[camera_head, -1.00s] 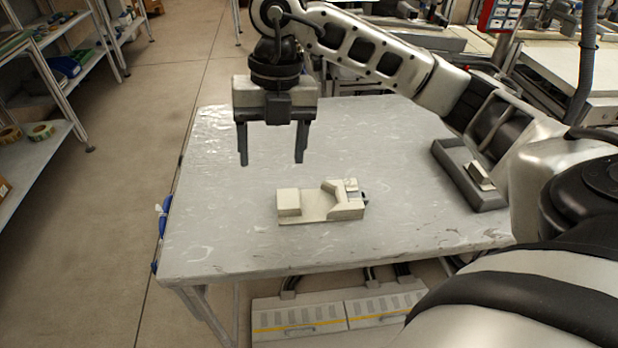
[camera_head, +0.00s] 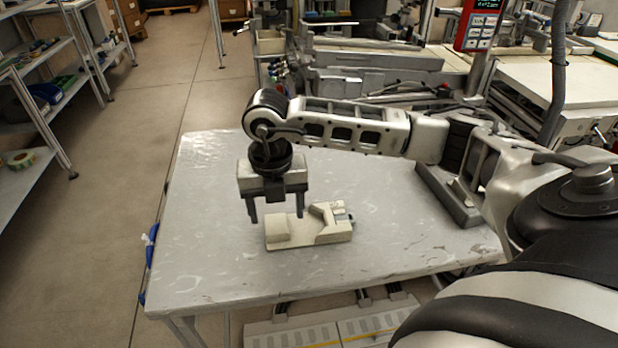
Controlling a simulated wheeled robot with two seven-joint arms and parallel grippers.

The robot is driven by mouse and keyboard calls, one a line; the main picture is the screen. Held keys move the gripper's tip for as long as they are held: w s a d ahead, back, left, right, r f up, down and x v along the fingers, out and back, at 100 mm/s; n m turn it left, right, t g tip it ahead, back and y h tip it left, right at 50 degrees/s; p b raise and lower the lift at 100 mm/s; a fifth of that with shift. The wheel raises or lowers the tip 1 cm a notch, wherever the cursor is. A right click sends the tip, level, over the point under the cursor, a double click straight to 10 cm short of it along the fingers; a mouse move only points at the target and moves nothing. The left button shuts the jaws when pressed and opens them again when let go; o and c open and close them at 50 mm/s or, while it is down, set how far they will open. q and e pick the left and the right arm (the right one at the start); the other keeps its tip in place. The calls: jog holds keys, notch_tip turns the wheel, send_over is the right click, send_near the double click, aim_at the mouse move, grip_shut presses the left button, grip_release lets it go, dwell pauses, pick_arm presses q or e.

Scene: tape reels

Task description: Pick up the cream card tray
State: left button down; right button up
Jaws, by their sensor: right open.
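My left gripper is out of view.
The grey table (camera_head: 205,215) is bare around the tray. A dark grey tray (camera_head: 455,204) stands at the table's right edge, partly hidden by my right arm. Shelves stand at the far left, and a crowded bench is behind the table.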

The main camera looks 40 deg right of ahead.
aim_at(277, 223)
notch_tip(277, 223, down, 3)
jog(key=shift+a+f, duration=0.1)
jog(key=shift+f, duration=0.1)
jog(key=shift+c, duration=0.4)
jog(key=c, duration=1.1)
jog(key=shift+w+r, duration=0.1)
